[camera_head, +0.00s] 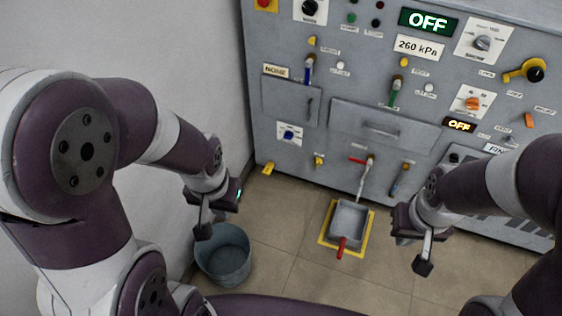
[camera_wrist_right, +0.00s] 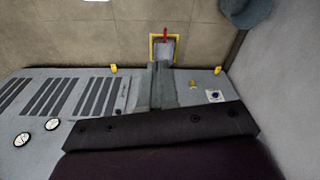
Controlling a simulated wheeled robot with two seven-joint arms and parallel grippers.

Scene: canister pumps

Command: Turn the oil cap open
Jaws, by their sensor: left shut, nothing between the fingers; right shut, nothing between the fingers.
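The grey control panel (camera_head: 350,80) fills the back, with several small caps, knobs and levers. I cannot tell for sure which is the oil cap, as the labels are too small to read. A yellow fitting with a black knob (camera_head: 535,73) sits at the panel's upper right. Small yellow caps show low on the panel, one at the left (camera_head: 319,160). My left gripper (camera_head: 203,231) is shut and empty above the bucket. My right gripper (camera_head: 423,266) is shut and empty, pointing down in front of the panel, right of the tray. Neither gripper touches a cap.
A grey bucket (camera_head: 223,270) stands on the floor at the left. A grey tray (camera_head: 348,213) with a red handle sits in a yellow floor outline below a spout (camera_head: 362,182). A wall is at the left. The tiled floor between bucket and tray is clear.

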